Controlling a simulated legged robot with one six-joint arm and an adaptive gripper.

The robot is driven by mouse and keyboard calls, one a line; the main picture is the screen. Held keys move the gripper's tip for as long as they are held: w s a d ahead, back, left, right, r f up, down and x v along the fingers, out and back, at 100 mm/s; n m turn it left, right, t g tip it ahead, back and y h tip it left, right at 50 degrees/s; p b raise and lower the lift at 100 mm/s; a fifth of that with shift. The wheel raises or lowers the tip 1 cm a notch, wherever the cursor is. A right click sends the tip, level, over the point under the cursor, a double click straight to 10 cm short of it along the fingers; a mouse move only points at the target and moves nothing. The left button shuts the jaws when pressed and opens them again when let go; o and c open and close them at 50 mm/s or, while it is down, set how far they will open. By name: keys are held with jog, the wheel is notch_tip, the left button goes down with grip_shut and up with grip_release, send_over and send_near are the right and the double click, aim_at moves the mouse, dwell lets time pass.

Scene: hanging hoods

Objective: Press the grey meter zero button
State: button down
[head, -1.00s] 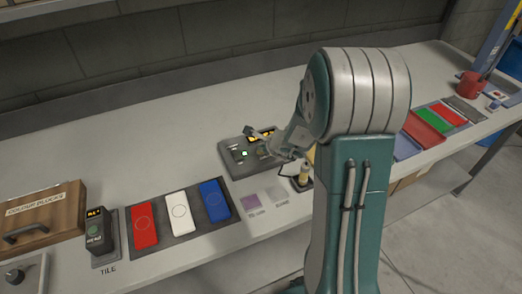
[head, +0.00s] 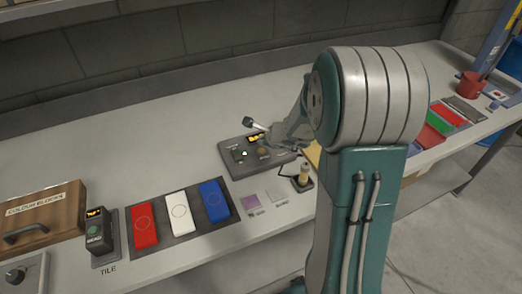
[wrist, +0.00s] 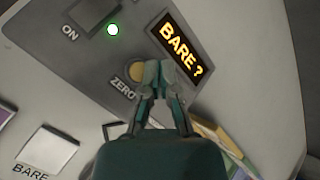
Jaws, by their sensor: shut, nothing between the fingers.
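The grey meter (head: 236,163) stands on the bench in the head view, and its panel (wrist: 75,60) fills much of the wrist view. Its zero button (wrist: 134,71) is round and tan, above the "ZERO" label. My gripper (wrist: 153,72) is shut and empty. Its fingertips are just right of the button in the wrist view and overlap its right edge there. I cannot tell whether they touch it. The display (wrist: 186,46) reads "BARE ?" in amber. A green light (wrist: 113,30) glows beside the "ON" switch (wrist: 93,13).
Red, white and blue blocks (head: 182,212) lie on a dark tray to the left. The bench behind the meter is clear.

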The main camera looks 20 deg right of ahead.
aim_at(262, 151)
jog(key=shift+r, duration=1.7)
